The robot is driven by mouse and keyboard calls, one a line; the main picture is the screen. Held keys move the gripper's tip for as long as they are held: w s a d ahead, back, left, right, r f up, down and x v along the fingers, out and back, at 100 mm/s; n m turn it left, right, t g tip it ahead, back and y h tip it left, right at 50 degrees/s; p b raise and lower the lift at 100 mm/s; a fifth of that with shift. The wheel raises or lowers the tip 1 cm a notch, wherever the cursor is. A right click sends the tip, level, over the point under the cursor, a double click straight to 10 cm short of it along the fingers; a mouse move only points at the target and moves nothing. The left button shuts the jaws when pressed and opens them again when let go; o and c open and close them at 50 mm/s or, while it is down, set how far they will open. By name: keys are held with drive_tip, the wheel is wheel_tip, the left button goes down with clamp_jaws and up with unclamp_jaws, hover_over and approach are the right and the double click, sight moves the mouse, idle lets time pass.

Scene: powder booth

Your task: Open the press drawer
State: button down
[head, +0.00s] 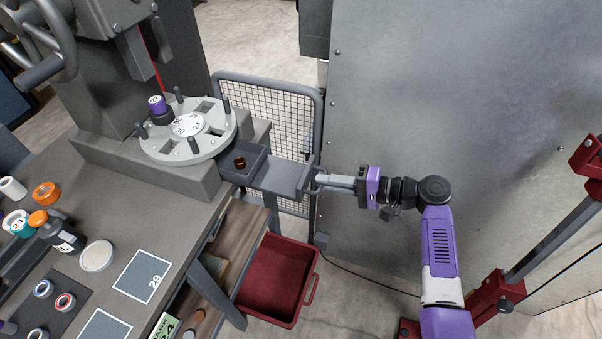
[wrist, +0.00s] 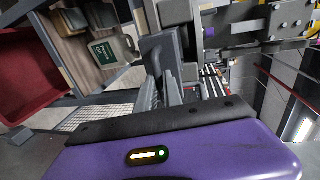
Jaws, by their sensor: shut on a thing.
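The press drawer (head: 280,174) is a grey tray that sticks out to the right from under the round press plate (head: 187,128) in the head view. A small brown ring-like piece (head: 239,162) sits in its inner part. My gripper (head: 318,181) is at the drawer's outer end, shut on the drawer handle (head: 307,177).
A red bin (head: 272,285) stands on the floor below the drawer. A mesh guard (head: 270,105) is behind it and a large grey metal panel (head: 440,90) is at the right.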

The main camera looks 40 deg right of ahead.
drive_tip(key=shift+f+v, duration=0.2)
drive_tip(key=shift+v, duration=0.7)
drive_tip(key=shift+f+v, duration=0.15)
drive_tip(key=shift+v, duration=0.75)
drive_tip(key=shift+f+v, duration=0.2)
drive_tip(key=shift+v, duration=0.7)
drive_tip(key=shift+s, duration=0.1)
drive_tip(key=c, duration=1.5)
unclamp_jaws()
drive_tip(key=shift+d, duration=0.1)
drive_tip(key=b+v, duration=0.1)
drive_tip(key=v, duration=0.6)
drive_tip(key=shift+s+d, duration=0.15)
drive_tip(key=shift+s, duration=0.2)
